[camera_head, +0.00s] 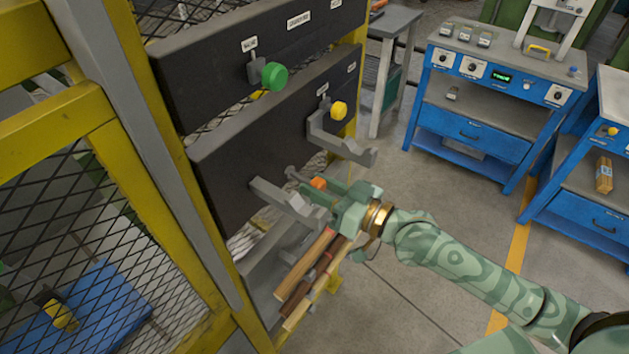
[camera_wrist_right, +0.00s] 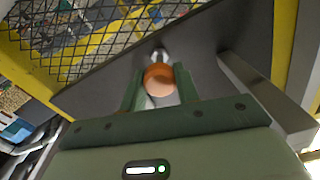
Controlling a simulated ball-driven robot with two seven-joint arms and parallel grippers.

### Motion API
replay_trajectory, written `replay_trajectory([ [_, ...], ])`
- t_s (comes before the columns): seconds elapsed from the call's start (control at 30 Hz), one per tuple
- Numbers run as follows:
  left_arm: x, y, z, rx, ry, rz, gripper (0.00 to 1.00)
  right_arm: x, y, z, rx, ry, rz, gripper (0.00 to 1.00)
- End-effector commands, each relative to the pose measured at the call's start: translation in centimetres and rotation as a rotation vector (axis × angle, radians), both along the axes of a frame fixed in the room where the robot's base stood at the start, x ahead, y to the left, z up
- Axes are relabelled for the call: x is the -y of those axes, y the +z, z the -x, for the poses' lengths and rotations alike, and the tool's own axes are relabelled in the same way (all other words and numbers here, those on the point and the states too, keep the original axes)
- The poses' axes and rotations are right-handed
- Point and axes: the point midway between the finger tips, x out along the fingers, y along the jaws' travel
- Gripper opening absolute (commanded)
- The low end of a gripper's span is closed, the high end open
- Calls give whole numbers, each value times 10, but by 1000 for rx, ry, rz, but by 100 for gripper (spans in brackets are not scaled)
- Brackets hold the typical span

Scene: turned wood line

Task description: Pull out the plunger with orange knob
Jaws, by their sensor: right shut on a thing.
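The plunger's orange knob (camera_head: 319,183) is in front of the dark panel of the rack, mostly covered by my gripper in the head view. In the right wrist view the orange knob (camera_wrist_right: 158,80) sits between the two green fingers, with a short metal shaft (camera_wrist_right: 159,55) running from it towards the panel. My right gripper (camera_head: 318,190) is shut on the knob; it also shows in the right wrist view (camera_wrist_right: 160,90). My left gripper is not in view.
Grey bracket arms (camera_head: 288,200) and (camera_head: 343,148) stick out on both sides of my right gripper. A green knob (camera_head: 274,76) and a yellow knob (camera_head: 339,110) sit higher on the panels. Wooden sticks (camera_head: 318,278) lie below my gripper. Blue benches (camera_head: 470,133) stand at right.

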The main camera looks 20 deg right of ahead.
Motion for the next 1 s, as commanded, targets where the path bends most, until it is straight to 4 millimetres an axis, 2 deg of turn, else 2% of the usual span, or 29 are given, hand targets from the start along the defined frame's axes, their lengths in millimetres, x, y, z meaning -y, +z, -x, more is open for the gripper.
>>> replay_trajectory([
  [0.17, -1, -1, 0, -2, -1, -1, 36, 0, -1, 0, -1, 0, -2, 0],
  [0.2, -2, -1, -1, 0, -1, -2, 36, 0, -1, 0, -1, 0, -2, 37],
  [0.27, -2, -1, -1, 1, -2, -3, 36, 0, -1, 0, -1, 0, -2, 53],
  [0.77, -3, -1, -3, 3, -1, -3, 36, 3, -1, 3, 0, 0, -1, 53],
  [0.87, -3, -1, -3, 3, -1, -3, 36, 10, -1, 13, -2, 0, 1, 53],
  [1.0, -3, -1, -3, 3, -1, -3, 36, 30, -3, 39, -5, 1, 4, 53],
])
